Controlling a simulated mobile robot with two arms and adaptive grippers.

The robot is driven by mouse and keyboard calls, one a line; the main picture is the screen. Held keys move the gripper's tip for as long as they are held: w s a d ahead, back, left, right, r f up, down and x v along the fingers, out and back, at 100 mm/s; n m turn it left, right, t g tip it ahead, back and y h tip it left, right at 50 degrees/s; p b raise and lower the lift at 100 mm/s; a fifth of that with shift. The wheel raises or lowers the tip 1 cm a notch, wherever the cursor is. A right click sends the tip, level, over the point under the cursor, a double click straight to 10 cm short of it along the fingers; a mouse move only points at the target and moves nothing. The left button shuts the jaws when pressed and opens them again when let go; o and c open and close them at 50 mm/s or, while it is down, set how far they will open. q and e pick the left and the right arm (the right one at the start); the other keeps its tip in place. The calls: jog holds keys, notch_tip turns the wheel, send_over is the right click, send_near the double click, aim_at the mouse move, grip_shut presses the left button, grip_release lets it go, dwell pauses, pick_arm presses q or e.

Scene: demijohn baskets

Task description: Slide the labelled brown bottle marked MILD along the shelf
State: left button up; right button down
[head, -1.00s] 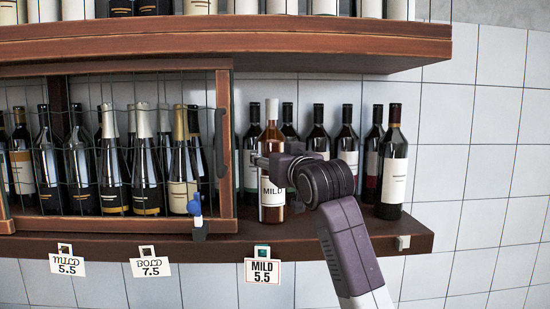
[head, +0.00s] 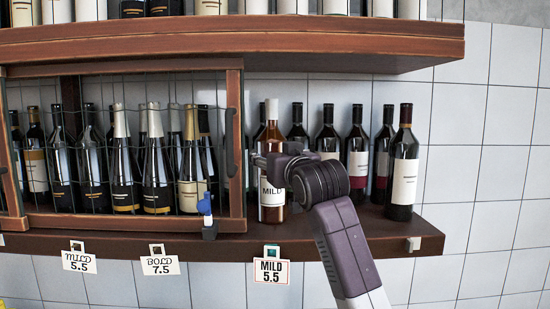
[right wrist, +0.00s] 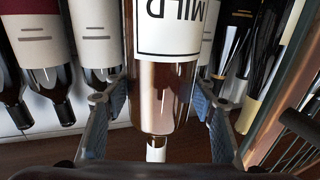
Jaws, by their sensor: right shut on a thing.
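The brown bottle (head: 271,206) has a white cap and a white label reading MILD. It stands upright on the lower wooden shelf (head: 330,233), just right of the mesh-fronted cabinet's end post. In the right wrist view the bottle (right wrist: 160,88) appears upside down. My right gripper (right wrist: 161,105) is shut around it, with a blue-padded finger on each side. In the head view my right gripper (head: 268,160) reaches in from the right and hides part of the bottle's right side. My left gripper is not in view.
A mesh-fronted cabinet (head: 237,150) with several dark bottles stands left of the brown bottle. Several dark wine bottles stand behind and right; the rightmost (head: 403,165) is near the shelf end. An upper shelf (head: 400,48) overhangs.

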jog(key=shift+s+a+r, duration=0.1)
jog(key=shift+a+r, duration=0.1)
jog(key=c, duration=0.8)
grip_release()
jog(key=shift+f, duration=0.1)
jog(key=v, duration=1.2)
jog(key=shift+s, duration=0.15)
